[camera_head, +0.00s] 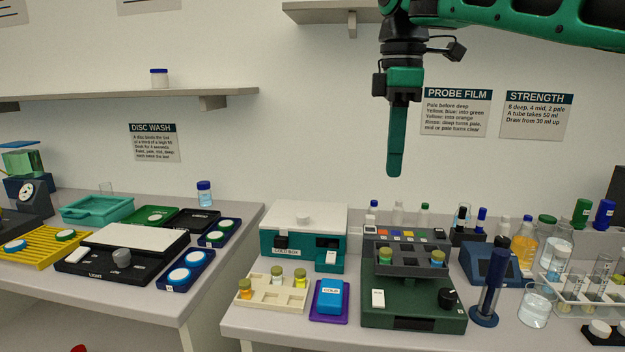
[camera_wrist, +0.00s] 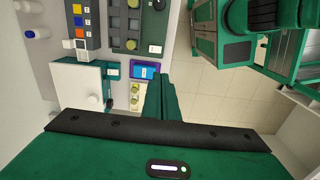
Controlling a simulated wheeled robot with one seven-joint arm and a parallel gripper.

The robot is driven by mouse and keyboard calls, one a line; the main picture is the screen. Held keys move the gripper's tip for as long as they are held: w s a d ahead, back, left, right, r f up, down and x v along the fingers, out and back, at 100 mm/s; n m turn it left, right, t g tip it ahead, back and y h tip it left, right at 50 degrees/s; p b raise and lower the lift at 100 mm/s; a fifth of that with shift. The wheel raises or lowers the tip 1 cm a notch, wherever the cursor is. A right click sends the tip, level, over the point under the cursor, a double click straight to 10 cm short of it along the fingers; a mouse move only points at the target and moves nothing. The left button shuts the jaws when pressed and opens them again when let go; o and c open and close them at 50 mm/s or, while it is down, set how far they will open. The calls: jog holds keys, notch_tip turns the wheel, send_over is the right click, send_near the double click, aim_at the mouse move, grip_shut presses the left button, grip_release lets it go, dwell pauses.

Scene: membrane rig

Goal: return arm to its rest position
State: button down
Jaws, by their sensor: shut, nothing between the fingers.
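My gripper (camera_head: 396,165) hangs from my green arm at the upper right of the head view, its fingers pointing straight down. The fingers are together with nothing between them. It is in the air in front of the wall, well above the bench and its equipment, touching nothing. In the wrist view the closed green fingers (camera_wrist: 161,100) show at the middle, with the bench to their left and my own green base at the upper right.
Below stand a teal-and-white cold box (camera_head: 303,235), a dark green machine with vials (camera_head: 414,312), a wooden vial rack (camera_head: 268,297) and a blue cylinder (camera_head: 490,285). A shelf (camera_head: 337,12) is left of my arm. A gap separates the two benches.

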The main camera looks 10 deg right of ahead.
jog(key=s+d+f+m, duration=0.4)
jog(key=d+f+m, duration=0.1)
jog(key=d+f, duration=0.15)
jog(key=s+d+f+m, duration=0.4)
jog(key=d+f+m, duration=0.1)
jog(key=d+f, duration=0.15)
jog(key=s+d+f+m, duration=0.2)
jog(key=s+f+m, duration=0.3)
jog(key=s+f, duration=0.2)
jog(key=s+d+f+m, duration=0.3)
jog(key=s+f+m, duration=0.2)
jog(key=f, duration=0.5)
jog(key=s, duration=0.2)
jog(key=shift+s+m, duration=0.3)
jog(key=shift+d, duration=0.1)
